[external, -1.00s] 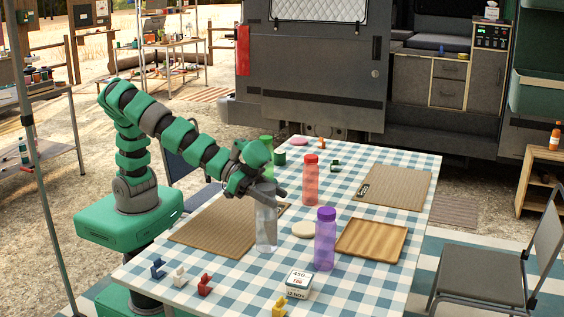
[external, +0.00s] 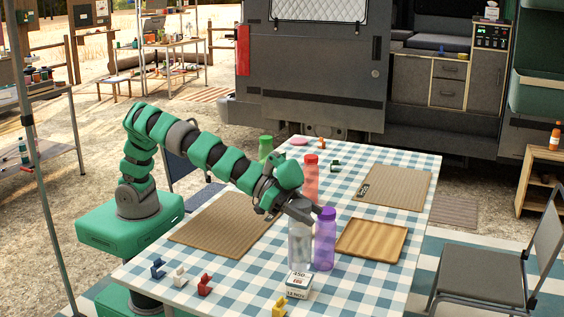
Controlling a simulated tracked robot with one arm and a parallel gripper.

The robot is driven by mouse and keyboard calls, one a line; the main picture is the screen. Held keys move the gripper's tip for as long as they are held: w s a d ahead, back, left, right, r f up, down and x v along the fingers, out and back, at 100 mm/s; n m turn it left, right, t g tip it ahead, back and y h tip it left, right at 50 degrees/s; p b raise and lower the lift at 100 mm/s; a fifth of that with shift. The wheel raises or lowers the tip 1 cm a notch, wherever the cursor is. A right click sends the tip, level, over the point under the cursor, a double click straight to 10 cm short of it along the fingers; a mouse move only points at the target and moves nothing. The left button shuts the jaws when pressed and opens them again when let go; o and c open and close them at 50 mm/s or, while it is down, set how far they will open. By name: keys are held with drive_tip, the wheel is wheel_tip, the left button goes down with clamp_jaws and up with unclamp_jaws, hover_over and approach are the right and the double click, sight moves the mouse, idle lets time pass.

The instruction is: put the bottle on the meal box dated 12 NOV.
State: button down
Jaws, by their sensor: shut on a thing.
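My gripper (external: 303,213) is shut on the top of a clear bottle (external: 299,246), which it holds upright. The small white meal box (external: 298,286), with 12 NOV on its front, sits near the table's front edge. The clear bottle's base shows just above the box's top edge in the picture. I cannot tell whether it touches the box or hangs behind or above it.
A purple bottle (external: 325,243) stands very close at the right of the clear one. A red bottle (external: 311,176) and a green bottle (external: 265,149) stand farther back. A wooden tray (external: 371,240) lies right. Small coloured pieces (external: 204,285) lie in front.

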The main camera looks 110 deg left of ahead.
drive_tip(key=shift+w+d, duration=0.1)
drive_tip(key=shift+w, duration=0.05)
drive_tip(key=shift+f+b, duration=0.65)
drive_tip(key=shift+f, duration=1.15)
drive_tip(key=c, duration=0.7)
unclamp_jaws()
drive_tip(key=shift+c, duration=0.2)
drive_tip(key=p+v, duration=0.3)
drive_tip(key=v, duration=0.9)
